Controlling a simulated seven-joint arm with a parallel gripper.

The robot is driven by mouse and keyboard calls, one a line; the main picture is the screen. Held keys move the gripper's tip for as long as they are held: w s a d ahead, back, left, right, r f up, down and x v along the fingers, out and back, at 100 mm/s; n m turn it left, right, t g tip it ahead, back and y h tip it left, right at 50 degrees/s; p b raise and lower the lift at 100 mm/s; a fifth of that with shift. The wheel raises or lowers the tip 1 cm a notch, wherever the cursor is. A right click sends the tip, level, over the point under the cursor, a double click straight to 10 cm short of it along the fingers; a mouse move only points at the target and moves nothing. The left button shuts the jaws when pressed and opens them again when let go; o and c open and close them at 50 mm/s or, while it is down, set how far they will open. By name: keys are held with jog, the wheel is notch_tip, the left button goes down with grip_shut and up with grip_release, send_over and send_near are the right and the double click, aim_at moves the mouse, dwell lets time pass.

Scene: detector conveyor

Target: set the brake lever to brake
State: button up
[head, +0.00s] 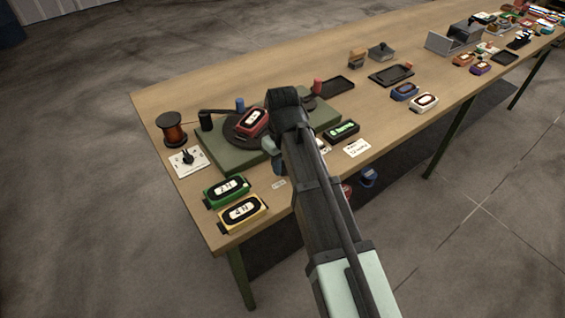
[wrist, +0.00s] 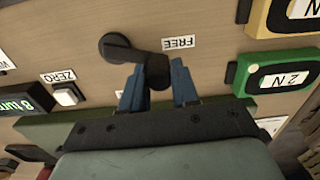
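The brake lever (wrist: 125,50) shows in the wrist view as a dark arm on a round pivot, with an upright dark handle at its free end. The arm points right and slightly down, nearer the FREE label (wrist: 180,42) than the mostly hidden label (wrist: 113,92) below the pivot. My gripper (wrist: 158,82) has its two blue fingers apart, one on each side of the handle. Gaps show between the handle and the fingers, so I see no firm grip. In the head view my arm hides the lever and the fingertips.
A green-lit counter (head: 342,131) and a ZERO button (wrist: 66,95) are nearby. The green winder base (head: 215,158) carries a red-framed block (head: 254,122). The green 2 N block (head: 226,190) and yellow 4 N block (head: 243,212) stand near the bench's front edge.

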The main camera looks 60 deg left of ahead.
grip_shut()
jog(key=shift+w+a+m, duration=0.1)
jog(key=shift+a+m, duration=0.1)
jog(key=shift+m, duration=0.1)
jog(key=a+m, duration=0.1)
jog(key=m, duration=0.1)
jog(key=w+a+m, duration=0.1)
jog(key=m, duration=0.1)
jog(key=shift+w, duration=0.2)
jog(key=m, duration=0.1)
jog(key=w+m, duration=0.1)
jog(key=m, duration=0.2)
jog(key=shift+w+a, duration=0.25)
jog(key=shift+a, duration=0.15)
jog(key=shift+w+a+m, duration=0.1)
jog(key=shift+w+m, duration=0.3)
jog(key=shift+m, duration=0.45)
jog(key=shift+w+a+m, duration=0.1)
jog(key=shift+w+m, duration=0.25)
jog(key=shift+m, duration=0.5)
jog(key=shift+w, duration=0.15)
jog(key=shift+o, duration=1.2)
grip_release()
jog(key=shift+o, duration=1.3)
